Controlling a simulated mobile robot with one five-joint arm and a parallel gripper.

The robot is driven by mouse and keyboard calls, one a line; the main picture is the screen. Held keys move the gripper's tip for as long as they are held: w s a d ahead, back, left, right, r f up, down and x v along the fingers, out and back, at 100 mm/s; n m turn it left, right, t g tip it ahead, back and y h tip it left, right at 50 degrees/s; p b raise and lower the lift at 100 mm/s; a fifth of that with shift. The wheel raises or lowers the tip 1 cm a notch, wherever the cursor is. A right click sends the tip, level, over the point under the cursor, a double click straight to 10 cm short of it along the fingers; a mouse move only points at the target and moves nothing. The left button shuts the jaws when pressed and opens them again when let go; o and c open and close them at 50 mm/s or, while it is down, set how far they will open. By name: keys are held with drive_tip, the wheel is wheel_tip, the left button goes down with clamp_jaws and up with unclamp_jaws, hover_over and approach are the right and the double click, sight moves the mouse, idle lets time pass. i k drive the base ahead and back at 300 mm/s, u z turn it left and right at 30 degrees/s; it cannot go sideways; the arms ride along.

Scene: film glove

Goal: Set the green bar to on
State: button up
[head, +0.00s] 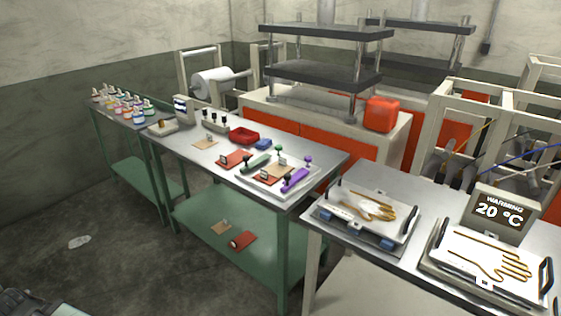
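A dark green bar (256,163) lies on a white tray (262,192) on the middle table. A green ball knob (279,149) stands near its far right end, and a dark knob stands near its left end. A purple bar (296,180) with a purple knob (308,159) lies to its right on the same tray. The bars are small here, and I cannot read any on or off marking. Part of what seems to be my arm shows at the bottom left corner. My gripper's fingers are not visible.
To the right, a table holds glove trays (365,212) and a warming display (502,212) reading 20 °C. Bottles (125,105) stand at far left. Floor in front is mostly clear.

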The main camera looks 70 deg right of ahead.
sight(247, 166)
drive_tip(key=z, duration=1.8)
drive_tip(key=k, duration=1.35)
drive_tip(key=u, duration=0.4)
drive_tip(key=i, duration=1.95)
drive_tip(key=u, duration=0.7)
